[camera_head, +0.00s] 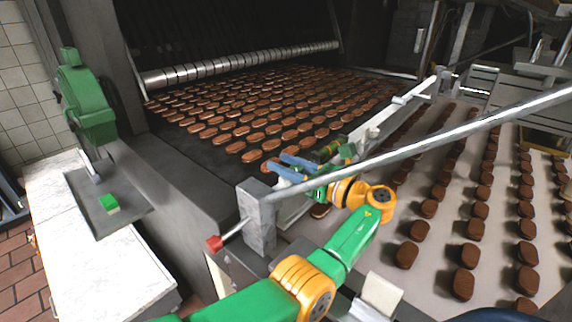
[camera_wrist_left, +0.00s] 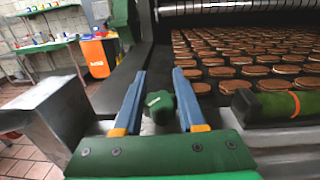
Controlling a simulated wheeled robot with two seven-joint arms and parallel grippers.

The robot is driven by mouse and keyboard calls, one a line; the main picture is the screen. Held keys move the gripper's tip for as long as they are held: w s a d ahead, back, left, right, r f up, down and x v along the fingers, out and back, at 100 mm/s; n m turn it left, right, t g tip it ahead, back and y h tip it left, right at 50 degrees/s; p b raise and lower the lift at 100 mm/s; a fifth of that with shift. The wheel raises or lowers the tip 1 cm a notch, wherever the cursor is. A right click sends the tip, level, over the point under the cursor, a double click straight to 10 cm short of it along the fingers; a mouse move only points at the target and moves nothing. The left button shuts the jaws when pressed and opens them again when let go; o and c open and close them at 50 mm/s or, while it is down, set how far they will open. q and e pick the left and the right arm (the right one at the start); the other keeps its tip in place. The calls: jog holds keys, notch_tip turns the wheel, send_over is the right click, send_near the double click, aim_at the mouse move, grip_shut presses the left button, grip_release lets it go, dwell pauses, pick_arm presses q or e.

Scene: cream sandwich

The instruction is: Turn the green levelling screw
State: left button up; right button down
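The green levelling screw is a dark green knob (camera_wrist_left: 160,107) in the left wrist view, with a small pale mark on its top. It lies between the two blue fingers of my left gripper (camera_wrist_left: 159,74), with a narrow gap on each side. The fingers stand apart, and I cannot tell how deep the knob sits between them. In the head view my left gripper (camera_head: 279,163) is at the edge of the biscuit belt, and the knob cannot be made out there. My right gripper is in neither view.
A dark belt with rows of brown biscuits (camera_head: 290,100) lies beyond the gripper. A dark green cylinder with an orange band (camera_wrist_left: 268,105) is close on its right. A metal rail (camera_head: 400,150) crosses above my arm. A red-tipped lever (camera_head: 214,243) stands left of the arm.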

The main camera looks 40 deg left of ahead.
pick_arm(q)
jog(key=o, duration=0.4)
jog(key=shift+a+f, duration=0.15)
jog(key=shift+f, duration=0.1)
jog(key=shift+o, duration=0.2)
jog(key=shift+r, duration=0.2)
jog(key=s+d+r+b, duration=0.1)
jog(key=s+d+r, duration=0.6)
jog(key=s+r, duration=0.4)
jog(key=shift+s+d+r, duration=0.35)
jog(key=shift+d+r, duration=0.05)
jog(key=shift+r, duration=0.45)
